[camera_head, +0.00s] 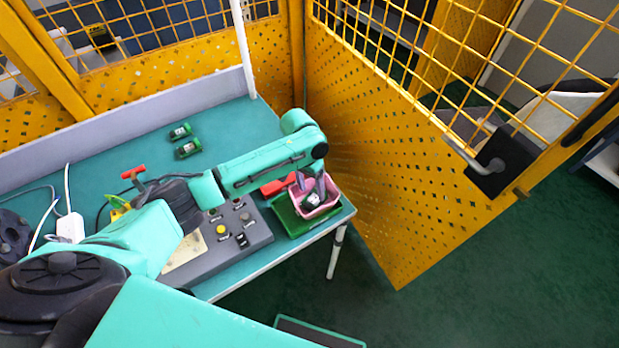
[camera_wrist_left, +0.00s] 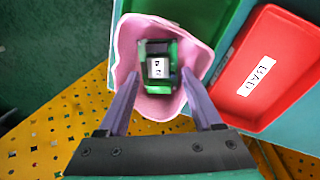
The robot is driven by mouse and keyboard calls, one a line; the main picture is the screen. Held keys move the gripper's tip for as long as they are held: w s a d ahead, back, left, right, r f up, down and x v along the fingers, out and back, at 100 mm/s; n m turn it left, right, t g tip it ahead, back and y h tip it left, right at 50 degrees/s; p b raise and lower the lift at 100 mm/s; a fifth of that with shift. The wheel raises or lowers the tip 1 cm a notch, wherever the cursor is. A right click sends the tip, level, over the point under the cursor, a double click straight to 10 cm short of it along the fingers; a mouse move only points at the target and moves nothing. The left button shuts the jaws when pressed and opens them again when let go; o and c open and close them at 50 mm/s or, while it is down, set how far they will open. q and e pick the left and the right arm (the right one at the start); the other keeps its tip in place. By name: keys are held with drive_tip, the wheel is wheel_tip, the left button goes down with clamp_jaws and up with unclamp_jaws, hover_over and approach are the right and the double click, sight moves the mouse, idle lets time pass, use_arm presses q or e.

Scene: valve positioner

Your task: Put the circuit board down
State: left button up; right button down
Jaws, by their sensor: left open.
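The circuit board (camera_wrist_left: 158,67), green and dark with a white label, lies inside a pink bin (camera_wrist_left: 125,45) in the left wrist view. My left gripper (camera_wrist_left: 158,84) is open above the bin, its fingers spread on either side of the board with gaps. In the head view the gripper (camera_head: 314,190) is over the pink bin (camera_head: 331,207) at the table's right end, and it hides the board there. My right gripper is not in view.
A red tray (camera_wrist_left: 286,57) marked BAD and a green tray (camera_head: 288,223) adjoin the bin. A grey control box (camera_head: 258,233) stands left of them. Two green parts (camera_head: 184,141) lie farther back on the table. A yellow perforated fence (camera_head: 390,170) stands close to the right.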

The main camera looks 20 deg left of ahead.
use_arm(q)
wheel_tip(320, 180, up, 12)
drive_tip(key=a+b, duration=0.1)
drive_tip(key=shift+w+a+r, duration=0.2)
drive_tip(key=shift+w+a, duration=0.1)
drive_tip(key=shift+a, duration=0.05)
